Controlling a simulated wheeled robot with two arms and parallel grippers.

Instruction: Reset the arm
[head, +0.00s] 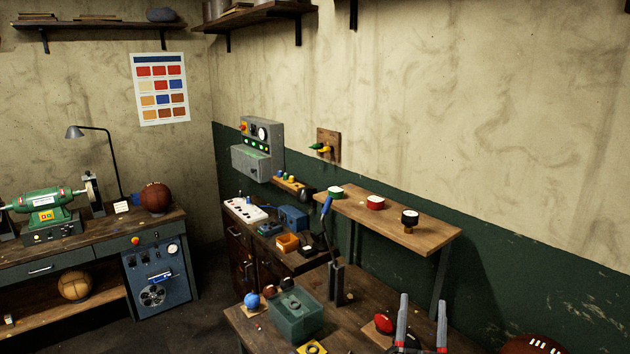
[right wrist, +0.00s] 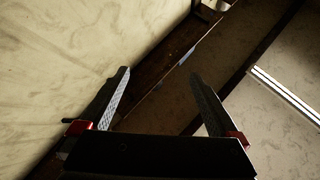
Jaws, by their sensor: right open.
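My right gripper (head: 421,322) shows at the bottom right of the head view, its two grey fingers pointing up and apart. It is open, with nothing between the fingers. In the right wrist view the same gripper (right wrist: 160,98) has its fingers spread wide and empty, facing the wall, a dark shelf and the ceiling. My left gripper is in neither view.
A wooden table (head: 365,295) lies by the right gripper, with a red-topped object (head: 384,323) and a green translucent box (head: 296,316). A raised shelf (head: 430,240) stands behind. A brown football (head: 533,345) is at the lower right. A workbench (head: 95,240) stands left.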

